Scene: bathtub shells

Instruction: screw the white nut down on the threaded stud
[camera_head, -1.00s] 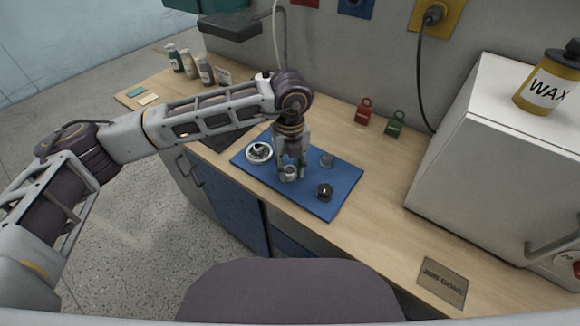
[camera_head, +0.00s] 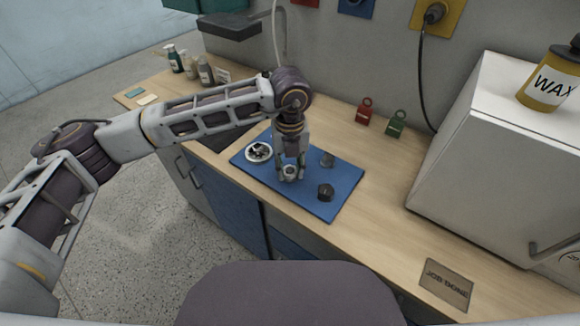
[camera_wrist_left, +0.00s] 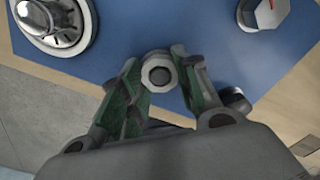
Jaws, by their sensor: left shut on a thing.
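The white nut (camera_wrist_left: 158,72) sits between the fingertips of my left gripper (camera_wrist_left: 160,78) in the left wrist view. A grey round end, seemingly the threaded stud (camera_wrist_left: 159,75), shows in the nut's middle; its threads are hidden. In the head view the nut (camera_head: 289,171) is low over the blue mat, with my left gripper (camera_head: 291,175) pointing down and shut around it. How far down the nut sits cannot be told. My right gripper is not in view.
On the blue mat (camera_head: 330,207) stand a silver round fitting (camera_head: 259,152), a grey hex-headed piece (camera_head: 327,159) and a black knob-like piece (camera_head: 326,192). Red (camera_head: 363,112) and green (camera_head: 396,124) tagged pieces stand behind. A white cabinet (camera_head: 480,150) bounds the right.

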